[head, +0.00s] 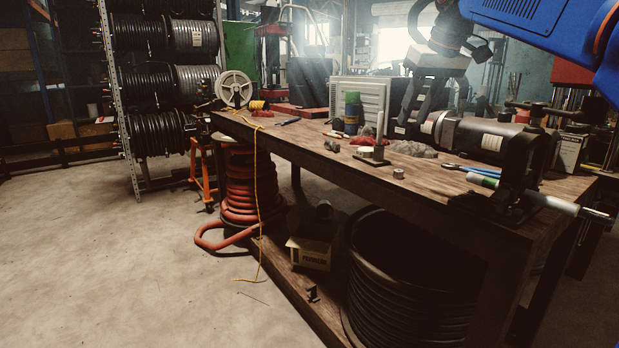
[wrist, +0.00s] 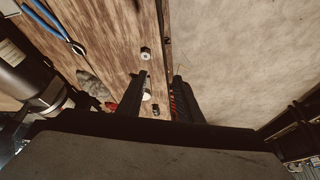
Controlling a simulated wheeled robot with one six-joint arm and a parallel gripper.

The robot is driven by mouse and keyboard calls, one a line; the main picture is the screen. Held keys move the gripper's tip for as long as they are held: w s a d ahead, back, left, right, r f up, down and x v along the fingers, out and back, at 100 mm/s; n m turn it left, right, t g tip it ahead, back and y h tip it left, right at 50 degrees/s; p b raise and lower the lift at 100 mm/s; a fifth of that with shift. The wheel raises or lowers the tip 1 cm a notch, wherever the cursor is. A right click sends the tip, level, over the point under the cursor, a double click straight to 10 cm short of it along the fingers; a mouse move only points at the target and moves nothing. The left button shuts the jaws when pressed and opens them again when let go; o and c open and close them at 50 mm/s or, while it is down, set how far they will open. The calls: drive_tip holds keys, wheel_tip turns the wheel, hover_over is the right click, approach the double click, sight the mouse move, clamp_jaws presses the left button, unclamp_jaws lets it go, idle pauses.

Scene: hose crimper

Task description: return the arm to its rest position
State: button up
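My gripper (head: 414,112) hangs above the workbench (head: 330,150), pointing down, in the head view. In the wrist view its two dark fingers (wrist: 162,76) stand apart. I see nothing gripped between them; the bench's edge and the floor show below. My blue arm comes in from the upper right of the head view. The crimping machine (head: 480,138) stands to the right of my gripper on the bench, and it also shows at the left of the wrist view (wrist: 28,78). A hose piece (head: 555,203) with a metal end sticks out at the machine's front right.
Blue-handled pliers (head: 482,171) lie before the machine. Small fittings, a red cloth (head: 362,141) and a blue-green can (head: 352,112) are on the bench. A hose reel rack (head: 165,80) stands at the back left. The floor (head: 110,240) at left is clear.

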drive_tip(key=s+d+f+m, duration=0.2)
drive_tip(key=s+f, duration=1.4)
drive_tip(key=f, duration=0.3)
drive_tip(key=s+d+f+m+h, duration=0.1)
drive_tip(key=s+d+f, duration=0.1)
drive_tip(key=s+f, duration=1.5)
drive_tip(key=shift+d+f+m+h, duration=0.3)
drive_tip(key=shift+d+f+m, duration=0.1)
drive_tip(key=shift+f, duration=0.5)
